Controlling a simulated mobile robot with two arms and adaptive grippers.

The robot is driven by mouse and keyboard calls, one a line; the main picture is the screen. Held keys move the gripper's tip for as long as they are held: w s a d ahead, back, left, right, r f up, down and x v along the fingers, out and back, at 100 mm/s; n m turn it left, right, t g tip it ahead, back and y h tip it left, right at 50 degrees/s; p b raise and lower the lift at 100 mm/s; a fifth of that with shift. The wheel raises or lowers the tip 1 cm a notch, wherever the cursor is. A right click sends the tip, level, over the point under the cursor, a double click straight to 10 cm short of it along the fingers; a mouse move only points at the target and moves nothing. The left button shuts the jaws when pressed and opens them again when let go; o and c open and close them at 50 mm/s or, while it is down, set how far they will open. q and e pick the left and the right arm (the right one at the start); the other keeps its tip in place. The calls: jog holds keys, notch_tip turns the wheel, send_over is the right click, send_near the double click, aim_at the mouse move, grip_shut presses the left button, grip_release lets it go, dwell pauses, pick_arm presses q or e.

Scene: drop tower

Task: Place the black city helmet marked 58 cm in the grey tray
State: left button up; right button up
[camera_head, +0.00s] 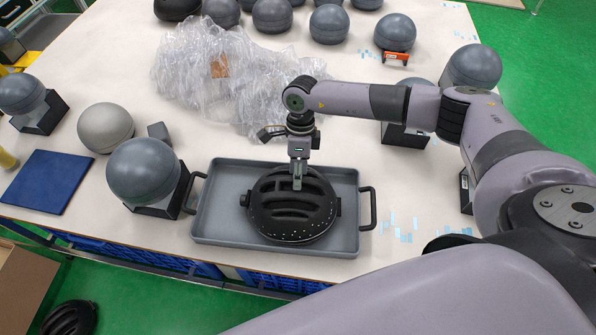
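A black vented helmet (292,212) sits dome up inside the grey tray (218,238), right of the tray's middle. No size marking can be read on it. My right gripper (298,182) reaches down from above, with its fingertips at the top of the helmet's shell among the vents. The fingers overlap in this view, so I cannot tell whether they are closed on the shell. The tray lies near the table's front edge, with a dark handle at each end. My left gripper is not in view.
A grey headform (143,171) on a dark stand is close left of the tray. Crumpled clear plastic wrap (215,75) lies behind it. A blue mat (46,181) is at the left. Several headforms line the back. Another black helmet (69,318) is below the table's edge at lower left.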

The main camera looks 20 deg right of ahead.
jog(key=shift+r, duration=0.2)
jog(key=b+v, duration=0.4)
jog(key=v, duration=0.7)
jog(key=shift+r+b, duration=0.35)
jog(key=shift+r, duration=0.05)
